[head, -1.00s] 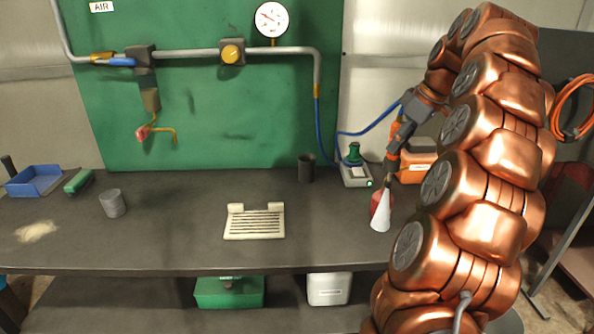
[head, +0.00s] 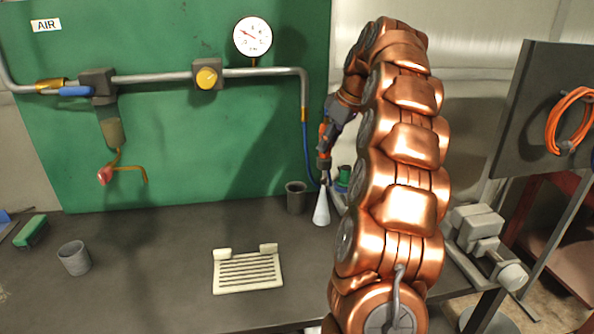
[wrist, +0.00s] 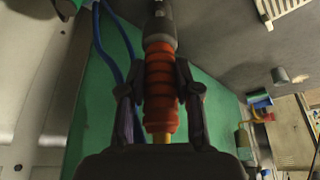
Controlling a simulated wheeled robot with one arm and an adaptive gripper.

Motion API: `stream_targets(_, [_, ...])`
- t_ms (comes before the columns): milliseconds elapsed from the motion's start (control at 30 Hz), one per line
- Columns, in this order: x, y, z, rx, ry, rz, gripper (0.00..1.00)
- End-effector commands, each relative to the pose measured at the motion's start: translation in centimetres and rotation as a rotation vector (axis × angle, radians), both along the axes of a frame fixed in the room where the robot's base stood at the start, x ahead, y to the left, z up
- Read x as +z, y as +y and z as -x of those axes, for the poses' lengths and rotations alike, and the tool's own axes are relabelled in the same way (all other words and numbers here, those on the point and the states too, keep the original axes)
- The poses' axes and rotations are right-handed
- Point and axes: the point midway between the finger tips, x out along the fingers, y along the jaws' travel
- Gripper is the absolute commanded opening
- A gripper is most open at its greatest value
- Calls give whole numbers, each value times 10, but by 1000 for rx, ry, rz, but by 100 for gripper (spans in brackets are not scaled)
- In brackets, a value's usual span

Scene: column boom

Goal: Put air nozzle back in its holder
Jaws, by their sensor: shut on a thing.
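My gripper (wrist: 160,75) is shut around the orange ribbed grip of the air nozzle (wrist: 160,97). In the head view the nozzle (head: 324,140) hangs tip down, with a pale cone (head: 321,208) at its lower end. A dark open cup (head: 296,197) stands upright at the back of the bench and looks like the holder. The cone is just right of it, apart from it in the picture; the depth between them is hard to tell. The cup's inside is mostly hidden. A blue hose (wrist: 112,62) runs beside the nozzle in the wrist view.
A green-topped item (head: 344,178) stands close right of the nozzle, partly behind my arm. A cream slotted rack (head: 248,272) lies on the bench (head: 160,275), with a grey cup (head: 74,258) to its left. The green panel (head: 210,140) with pipes rises behind.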

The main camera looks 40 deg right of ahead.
Motion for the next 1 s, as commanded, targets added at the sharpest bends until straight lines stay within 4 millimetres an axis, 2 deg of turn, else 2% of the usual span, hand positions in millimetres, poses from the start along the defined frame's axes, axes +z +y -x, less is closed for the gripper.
stream_targets(33, [2,4,-12,2,2,1,0])
stream_targets(200, [2,15,-44,3,0,1,0])
stream_targets(400, [2,23,-68,2,-1,3,0])
stream_targets(733, [0,32,-91,1,2,0,0])
stream_targets(1000, [-9,31,-90,1,-2,1,0])
